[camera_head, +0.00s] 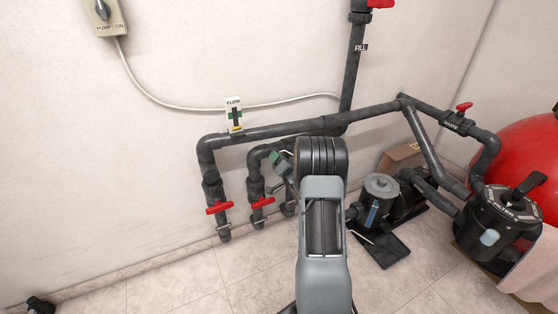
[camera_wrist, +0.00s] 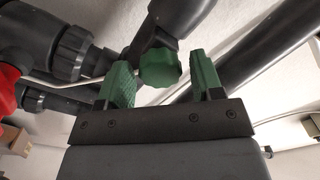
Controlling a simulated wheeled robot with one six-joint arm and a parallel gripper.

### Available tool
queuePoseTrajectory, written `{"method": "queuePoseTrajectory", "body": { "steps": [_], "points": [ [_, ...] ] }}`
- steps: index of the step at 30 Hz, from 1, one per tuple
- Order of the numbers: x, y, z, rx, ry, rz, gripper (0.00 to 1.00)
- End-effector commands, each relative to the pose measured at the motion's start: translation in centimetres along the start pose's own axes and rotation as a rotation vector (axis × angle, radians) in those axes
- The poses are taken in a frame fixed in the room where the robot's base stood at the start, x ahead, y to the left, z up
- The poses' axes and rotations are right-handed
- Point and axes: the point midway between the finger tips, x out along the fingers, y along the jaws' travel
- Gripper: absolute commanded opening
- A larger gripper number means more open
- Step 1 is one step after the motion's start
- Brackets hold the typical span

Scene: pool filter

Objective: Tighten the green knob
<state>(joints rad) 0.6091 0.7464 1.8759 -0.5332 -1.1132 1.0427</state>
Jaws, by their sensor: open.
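The green knob (camera_wrist: 159,68) is a small lobed knob on a dark grey pipe fitting in the wrist view. My gripper (camera_wrist: 161,74) is open, with one green finger on each side of the knob. The knob shows between the fingertips, with a visible gap to the right finger; the left finger is very near its left edge, and I cannot tell whether they touch. In the head view my gripper (camera_head: 278,160) is at the pipes by the wall, left of my arm. The knob cannot be made out there.
Dark pipes with red valve handles (camera_head: 219,208) (camera_head: 263,202) stand close by. A red handle (camera_wrist: 9,88) is at the wrist view's left edge. A pump (camera_head: 381,187) and a filter valve (camera_head: 503,215) stand to the right.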

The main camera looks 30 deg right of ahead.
Motion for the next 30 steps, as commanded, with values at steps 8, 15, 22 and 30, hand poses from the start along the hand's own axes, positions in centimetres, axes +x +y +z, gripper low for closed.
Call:
{"method": "queuePoseTrajectory", "body": {
  "steps": [8, 15, 22, 30],
  "points": [
    [-2.3, 0.0, -0.1, -0.001, 0.001, 0.003, 0.6],
    [-5.0, 0.0, -0.1, -0.001, 0.001, 0.001, 0.6],
    [-6.0, 0.0, 0.0, -0.002, 0.001, 0.0, 0.6],
    [-6.0, 0.0, 0.0, -0.002, 0.0, 0.0, 0.6]
  ]
}}
